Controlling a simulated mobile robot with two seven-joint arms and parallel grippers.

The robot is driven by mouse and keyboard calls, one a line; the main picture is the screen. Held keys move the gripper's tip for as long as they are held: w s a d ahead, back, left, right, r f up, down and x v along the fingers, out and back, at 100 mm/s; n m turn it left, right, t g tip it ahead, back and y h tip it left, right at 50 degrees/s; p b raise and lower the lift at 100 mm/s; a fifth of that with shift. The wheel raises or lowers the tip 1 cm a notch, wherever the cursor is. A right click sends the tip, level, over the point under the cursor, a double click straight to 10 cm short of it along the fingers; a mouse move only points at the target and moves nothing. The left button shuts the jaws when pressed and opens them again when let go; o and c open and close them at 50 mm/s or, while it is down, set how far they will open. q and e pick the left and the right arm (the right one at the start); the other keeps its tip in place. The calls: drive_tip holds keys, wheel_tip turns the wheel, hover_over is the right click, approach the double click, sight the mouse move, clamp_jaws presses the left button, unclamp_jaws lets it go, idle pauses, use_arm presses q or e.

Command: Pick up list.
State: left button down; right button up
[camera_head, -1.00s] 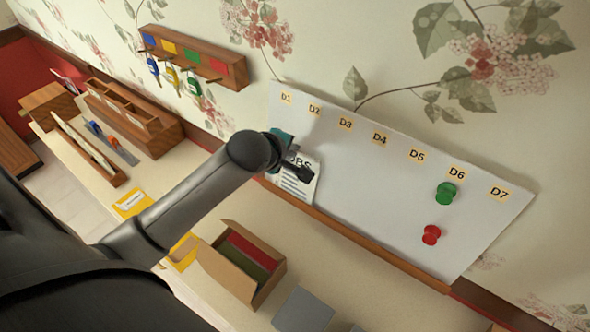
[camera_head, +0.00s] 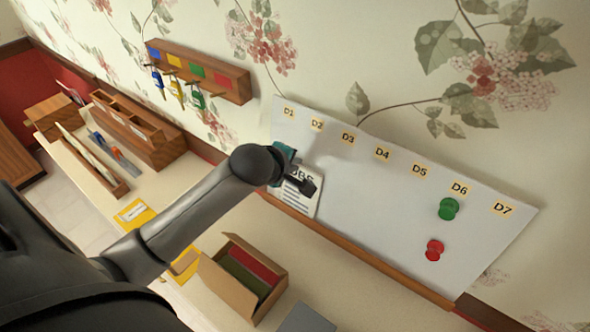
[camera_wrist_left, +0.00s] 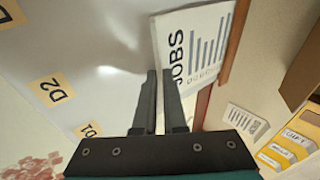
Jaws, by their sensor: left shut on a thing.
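The list is a white sheet headed JOBS (camera_head: 297,201), at the lower left of the whiteboard (camera_head: 380,215), below labels D1 and D2. In the left wrist view the list (camera_wrist_left: 205,45) shows its heading and printed lines just beyond the fingers. My left gripper (camera_head: 308,185) is at the top part of the list and hides part of its heading. In the left wrist view the gripper (camera_wrist_left: 160,73) has its two dark fingers close together at the heading edge, shut on the list. I cannot tell whether the sheet still touches the board. My right gripper is not in view.
A green pin (camera_head: 448,208) and a red pin (camera_head: 434,250) are on the board's right. A wooden ledge (camera_head: 370,255) runs along its bottom. Below stands an open cardboard box (camera_head: 225,285) with folders. A key rack (camera_head: 200,72) hangs upper left, above a wooden organizer (camera_head: 140,130).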

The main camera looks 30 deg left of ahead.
use_arm(q)
wheel_tip(320, 180, up, 20)
idle(0.6)
drive_tip(key=shift+f, duration=0.1)
